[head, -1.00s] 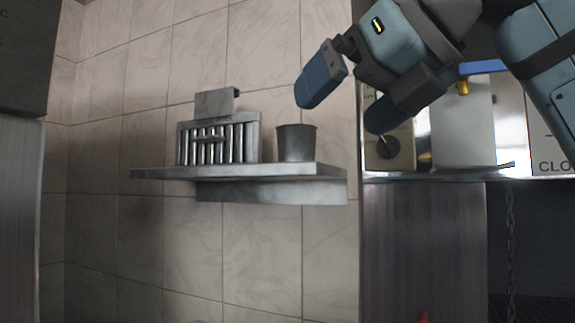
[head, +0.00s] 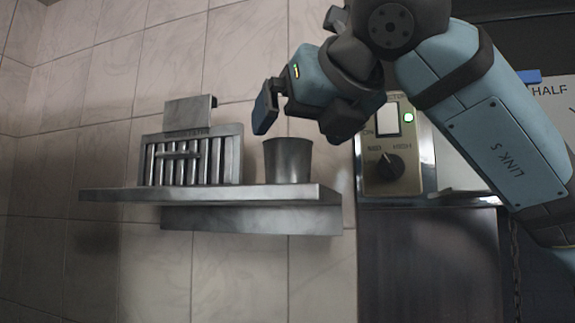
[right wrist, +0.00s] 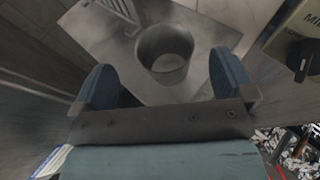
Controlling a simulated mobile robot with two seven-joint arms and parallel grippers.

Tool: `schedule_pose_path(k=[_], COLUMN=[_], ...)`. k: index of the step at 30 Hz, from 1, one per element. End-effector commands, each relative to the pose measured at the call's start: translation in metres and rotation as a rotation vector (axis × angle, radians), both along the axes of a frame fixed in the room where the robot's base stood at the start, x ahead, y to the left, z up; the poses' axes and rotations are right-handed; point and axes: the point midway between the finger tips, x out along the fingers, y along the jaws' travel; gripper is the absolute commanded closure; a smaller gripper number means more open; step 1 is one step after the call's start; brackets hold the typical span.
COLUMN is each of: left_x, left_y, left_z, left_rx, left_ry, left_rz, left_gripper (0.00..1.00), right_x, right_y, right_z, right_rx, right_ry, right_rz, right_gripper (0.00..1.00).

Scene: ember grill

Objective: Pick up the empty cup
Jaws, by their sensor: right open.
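The cup (head: 288,162) is a grey metal tumbler standing upright near the right end of a metal wall shelf (head: 205,193). In the right wrist view the cup (right wrist: 164,43) is seen from above; its inside looks empty. My right gripper (head: 300,112) is above the cup in the head view, at its upper side, with its fingers apart. In the right wrist view the open fingers (right wrist: 160,88) lie to either side of the near space before the cup, and nothing is between them. My left gripper is not in view.
A slatted metal filter (head: 190,158) stands on the shelf left of the cup. A control panel with a black knob (head: 390,166) and a lit green light is right of the shelf.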

Motion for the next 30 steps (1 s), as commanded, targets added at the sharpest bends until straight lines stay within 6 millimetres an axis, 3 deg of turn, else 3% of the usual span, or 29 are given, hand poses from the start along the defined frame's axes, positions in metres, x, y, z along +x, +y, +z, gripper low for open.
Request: schedule_pose_path(k=[5,14,21,27,28,30], left_x=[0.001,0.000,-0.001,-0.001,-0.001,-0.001], left_y=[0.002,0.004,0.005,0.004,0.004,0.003], left_z=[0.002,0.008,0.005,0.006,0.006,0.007], left_rx=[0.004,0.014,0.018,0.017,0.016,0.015], left_ry=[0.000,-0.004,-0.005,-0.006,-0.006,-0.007], left_rz=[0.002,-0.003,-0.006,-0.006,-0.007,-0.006], left_gripper=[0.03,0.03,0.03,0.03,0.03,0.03], right_x=[0.009,0.044,0.046,0.046,0.046,0.046], right_y=[0.003,0.017,0.018,0.018,0.018,0.018], right_z=[-0.004,-0.021,-0.022,-0.022,-0.022,-0.022], right_rx=[0.000,0.001,0.001,0.001,0.001,0.002], right_ry=[0.001,0.002,0.000,0.000,0.000,0.000], right_rz=[0.000,-0.001,0.000,0.000,0.000,-0.001], right_gripper=[0.00,0.00,0.00,0.46,0.51,0.52])
